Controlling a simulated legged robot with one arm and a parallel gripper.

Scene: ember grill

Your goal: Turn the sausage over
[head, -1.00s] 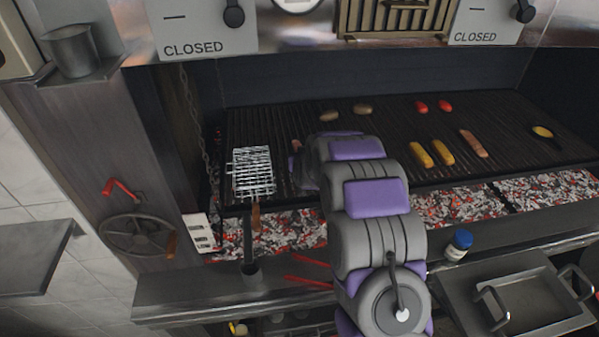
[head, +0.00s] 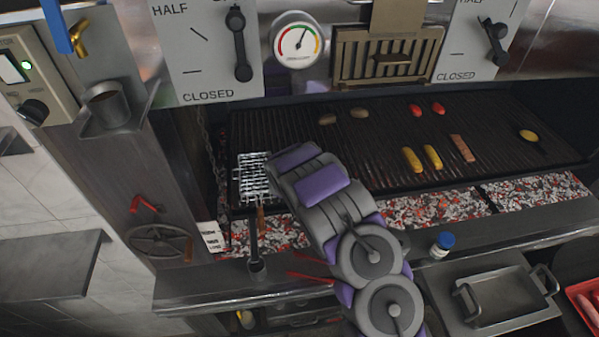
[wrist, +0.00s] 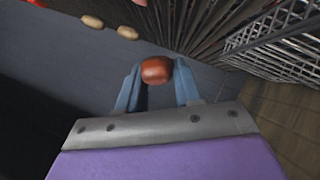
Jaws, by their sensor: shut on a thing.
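In the wrist view my gripper (wrist: 157,76) has its two blue fingers on either side of a reddish-brown sausage (wrist: 156,69), shut on it. The sausage is seen end-on, so its length and underside are hidden. In the head view my arm covers the gripper and this sausage, near the right side of the wire basket.
The wire grill basket (head: 252,178) sits at the grate's left end, also at right in the wrist view (wrist: 285,45). Two yellow pieces (head: 422,158), two red ones (head: 427,110) and two potato-like ones (head: 344,116) lie on the grate. Coals (head: 430,209) glow along the front.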

